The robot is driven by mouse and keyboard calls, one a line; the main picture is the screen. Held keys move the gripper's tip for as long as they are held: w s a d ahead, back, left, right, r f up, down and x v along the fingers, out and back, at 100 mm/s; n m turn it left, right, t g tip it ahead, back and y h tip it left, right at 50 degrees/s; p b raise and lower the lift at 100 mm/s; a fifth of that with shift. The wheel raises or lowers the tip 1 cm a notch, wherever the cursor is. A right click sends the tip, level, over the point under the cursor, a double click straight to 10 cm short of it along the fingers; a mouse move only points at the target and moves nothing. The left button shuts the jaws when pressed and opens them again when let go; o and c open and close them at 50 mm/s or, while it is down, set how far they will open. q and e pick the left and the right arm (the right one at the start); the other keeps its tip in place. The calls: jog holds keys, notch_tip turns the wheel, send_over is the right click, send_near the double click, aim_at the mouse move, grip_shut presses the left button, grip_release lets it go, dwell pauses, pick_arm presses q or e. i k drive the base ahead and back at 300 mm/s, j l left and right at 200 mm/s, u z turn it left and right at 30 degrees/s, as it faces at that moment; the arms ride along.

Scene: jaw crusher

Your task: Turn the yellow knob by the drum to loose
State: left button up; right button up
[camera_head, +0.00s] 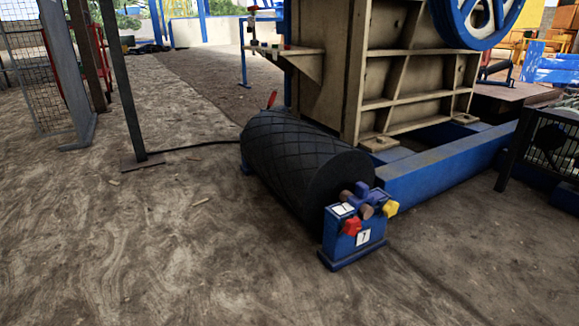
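The black drum (300,158) with a criss-cross tread lies beside the crusher's blue base, its near end facing me. A blue stand (357,236) with white labels is at the drum's near end. The yellow knob (390,208) is on the right side of this stand, near its top. A red knob (351,226) is on the stand's left front. Which setting the yellow knob points to is too small to tell. Neither of my grippers is in view.
The beige crusher body (415,85) stands on blue beams (445,172) behind the drum. A dark post (123,85) and mesh fence (28,70) stand at the left. A dark mesh guard (549,145) is at the right. The dirt ground (150,250) in front is clear.

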aim_at(390, 208)
jog(key=i+l+z, duration=0.1)
jog(key=i+l, duration=0.15)
jog(key=i, duration=0.35)
jog(key=i+l+z, duration=0.1)
jog(key=i, duration=0.55)
jog(key=i+l, duration=0.25)
jog(key=i, duration=0.4)
jog(key=z, duration=0.05)
